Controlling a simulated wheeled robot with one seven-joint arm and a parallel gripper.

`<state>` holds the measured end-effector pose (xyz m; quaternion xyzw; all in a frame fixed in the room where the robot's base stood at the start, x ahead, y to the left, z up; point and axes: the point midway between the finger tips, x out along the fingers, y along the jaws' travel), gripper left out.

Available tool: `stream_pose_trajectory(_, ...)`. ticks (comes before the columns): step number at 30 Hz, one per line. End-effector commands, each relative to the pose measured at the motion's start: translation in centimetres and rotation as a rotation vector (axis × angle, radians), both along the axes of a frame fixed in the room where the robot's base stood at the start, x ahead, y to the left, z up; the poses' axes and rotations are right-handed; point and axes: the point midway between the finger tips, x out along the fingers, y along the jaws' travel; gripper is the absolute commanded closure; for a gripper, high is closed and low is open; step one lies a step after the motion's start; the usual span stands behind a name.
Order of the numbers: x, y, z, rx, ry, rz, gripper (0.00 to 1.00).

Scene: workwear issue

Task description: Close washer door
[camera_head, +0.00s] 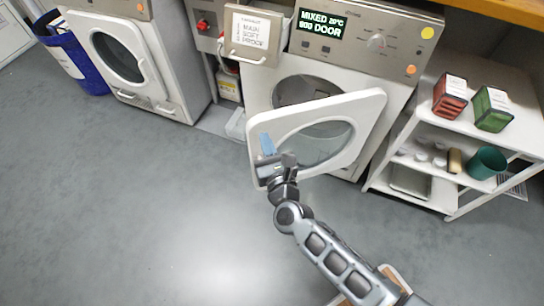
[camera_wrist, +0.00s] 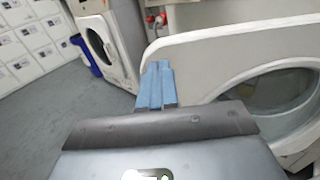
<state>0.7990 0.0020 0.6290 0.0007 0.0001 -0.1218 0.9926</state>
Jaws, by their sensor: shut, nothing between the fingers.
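The washer (camera_head: 349,80) stands at the back centre, with a lit display reading "MIXED 20°C" and "DOOR". Its white door (camera_head: 364,108) with a round glass window stands open, swung out toward me; it also fills the right of the wrist view (camera_wrist: 225,45). My gripper (camera_head: 267,144) is at the door's left, free edge, with its blue fingers shut and empty. In the wrist view the fingers (camera_wrist: 156,85) overlap the door's left edge. I cannot tell whether they touch it. The washer's opening is partly hidden behind the door.
A white shelf cart (camera_head: 427,188) with a red box (camera_head: 450,96), a green box (camera_head: 491,108) and a teal cup (camera_head: 487,163) stands close right of the door. A second machine (camera_head: 128,62) and a blue bin (camera_head: 78,58) are at left. The drawer (camera_head: 254,37) is pulled out. The floor at left is clear.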

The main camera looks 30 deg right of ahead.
Motion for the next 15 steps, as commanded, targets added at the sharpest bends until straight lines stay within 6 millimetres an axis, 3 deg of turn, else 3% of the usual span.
stream_pose_trajectory(6, 2.2, -0.6, 0.0, -0.001, 0.000, -0.001, 1.00)
stream_pose_trajectory(15, 2.6, -0.7, 0.0, -0.001, -0.001, 0.000, 1.00)
